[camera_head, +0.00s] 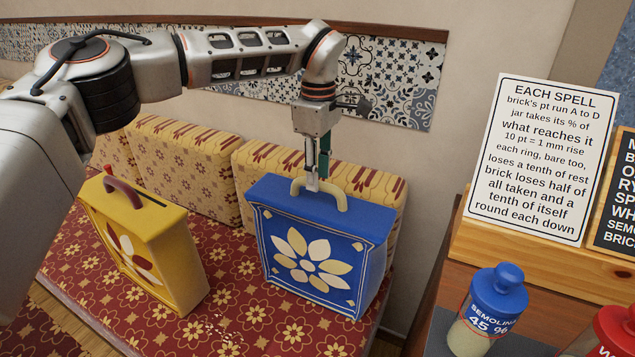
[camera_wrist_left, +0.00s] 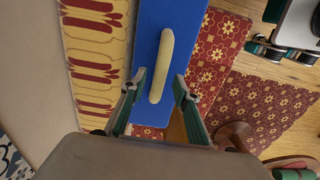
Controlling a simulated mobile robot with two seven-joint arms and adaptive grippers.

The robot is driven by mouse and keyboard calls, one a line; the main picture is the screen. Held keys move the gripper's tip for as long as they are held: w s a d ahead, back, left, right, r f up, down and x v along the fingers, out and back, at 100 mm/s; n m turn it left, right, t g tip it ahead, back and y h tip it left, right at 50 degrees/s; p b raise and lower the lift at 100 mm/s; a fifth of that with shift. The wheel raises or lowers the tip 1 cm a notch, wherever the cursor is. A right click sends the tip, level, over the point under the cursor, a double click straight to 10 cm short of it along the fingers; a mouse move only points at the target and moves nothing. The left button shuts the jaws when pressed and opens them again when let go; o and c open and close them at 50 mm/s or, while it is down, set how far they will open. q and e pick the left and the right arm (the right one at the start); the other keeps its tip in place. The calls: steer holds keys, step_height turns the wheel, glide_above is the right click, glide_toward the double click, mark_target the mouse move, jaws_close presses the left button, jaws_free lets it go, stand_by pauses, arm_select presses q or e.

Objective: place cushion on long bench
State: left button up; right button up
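A blue box-shaped piece (camera_head: 318,238) with a cream flower and a cream handle stands on the red patterned bench (camera_head: 235,265). A yellow one (camera_head: 143,240) with a maroon handle stands to its left. Padded yellow-and-red cushions (camera_head: 183,167) line the wall behind. I cannot tell which piece the task calls the cushion. My left gripper (camera_head: 317,178) points down at the blue piece's handle. In the left wrist view the fingers (camera_wrist_left: 158,85) are apart, one on each side of the handle (camera_wrist_left: 161,65), with gaps. Green-and-white parts at the upper right may be my right gripper.
At the right, a wooden stand holds a white sign (camera_head: 541,160) and a dark board (camera_head: 617,200). A blue-lidded semolina jar (camera_head: 489,310) and a red-lidded jar (camera_head: 614,330) stand in front. Patterned wall tiles (camera_head: 395,80) are behind my left arm. Bare bench shows between the two box-shaped pieces.

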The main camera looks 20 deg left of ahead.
arm_select(q)
step_height(320, 180, up, 9)
steer(key=p, duration=0.1)
stand_by(0.6)
